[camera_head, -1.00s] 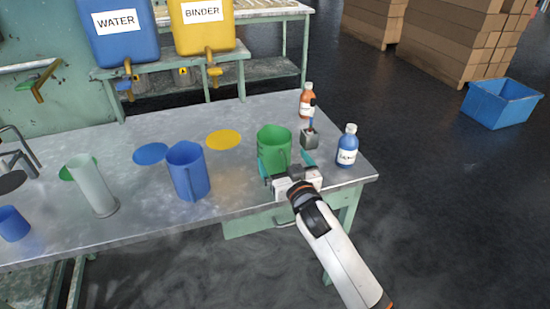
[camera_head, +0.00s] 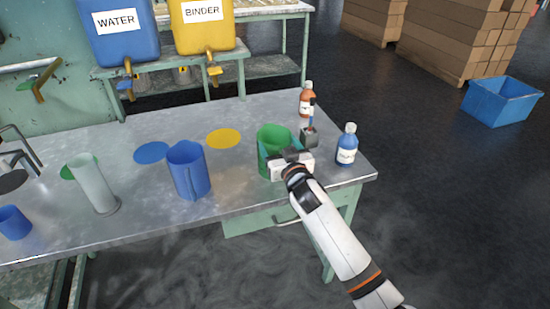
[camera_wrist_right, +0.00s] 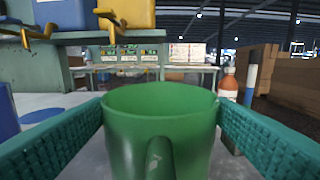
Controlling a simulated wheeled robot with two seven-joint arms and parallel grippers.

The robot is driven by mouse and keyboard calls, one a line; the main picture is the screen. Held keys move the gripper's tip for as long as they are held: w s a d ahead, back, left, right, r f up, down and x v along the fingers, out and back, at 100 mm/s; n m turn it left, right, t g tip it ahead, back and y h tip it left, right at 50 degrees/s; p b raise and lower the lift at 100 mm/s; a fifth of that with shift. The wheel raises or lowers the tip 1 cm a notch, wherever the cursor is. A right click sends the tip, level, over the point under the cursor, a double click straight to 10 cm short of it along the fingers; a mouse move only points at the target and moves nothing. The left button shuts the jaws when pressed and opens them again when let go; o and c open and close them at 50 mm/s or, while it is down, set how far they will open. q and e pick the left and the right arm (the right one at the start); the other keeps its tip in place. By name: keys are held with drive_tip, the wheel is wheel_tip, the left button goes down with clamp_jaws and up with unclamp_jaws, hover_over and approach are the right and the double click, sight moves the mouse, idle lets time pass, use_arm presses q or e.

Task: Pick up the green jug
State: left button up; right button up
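The green jug (camera_head: 268,142) stands upright on the metal table, near its right end. My right gripper (camera_head: 279,152) is at the jug's near side, with its teal fingers reaching along both sides of it. In the right wrist view the jug (camera_wrist_right: 160,115) fills the middle, its handle facing the camera. One finger (camera_wrist_right: 55,140) is left of it and the other (camera_wrist_right: 262,138) right of it. The fingers are wide apart and look open, with a strip of table showing beside the jug. The far fingertips are partly hidden. My left gripper is not in view.
A blue bottle (camera_head: 346,146), an orange bottle (camera_head: 306,102) and a small grey holder (camera_head: 309,138) stand right of the jug. A blue jug (camera_head: 188,172) and a clear cylinder (camera_head: 93,185) stand left. A yellow disc (camera_head: 223,139) lies flat behind. The table's front edge is close.

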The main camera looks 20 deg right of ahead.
drive_tip(key=c, duration=0.3)
drive_tip(key=shift+r, duration=0.1)
